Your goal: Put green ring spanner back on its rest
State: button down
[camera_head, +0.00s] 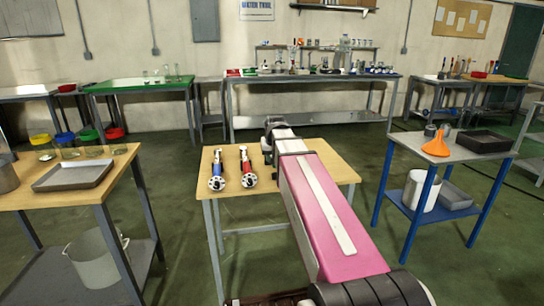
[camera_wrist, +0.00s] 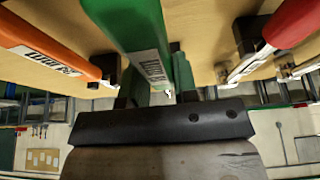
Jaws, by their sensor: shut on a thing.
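The green ring spanner (camera_wrist: 138,35) fills the upper middle of the wrist view, its labelled handle running down into my gripper (camera_wrist: 158,92). My gripper is shut on this handle. An orange spanner (camera_wrist: 40,45) is on the left and a red spanner (camera_wrist: 292,22) on the right, each by a small black holder. The green spanner lies between them; I cannot tell whether it touches its rest. In the head view, my arm hides the green spanner and its rest. The wooden table (camera_head: 225,158) is under the arm's far end.
A side table with a tray (camera_head: 75,176) stands left, a blue-legged table with an orange funnel (camera_head: 437,146) right. Green floor lies between.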

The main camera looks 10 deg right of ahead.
jog(key=shift+f, duration=1.05)
jog(key=c, duration=0.8)
grip_release()
jog(key=shift+r, duration=0.1)
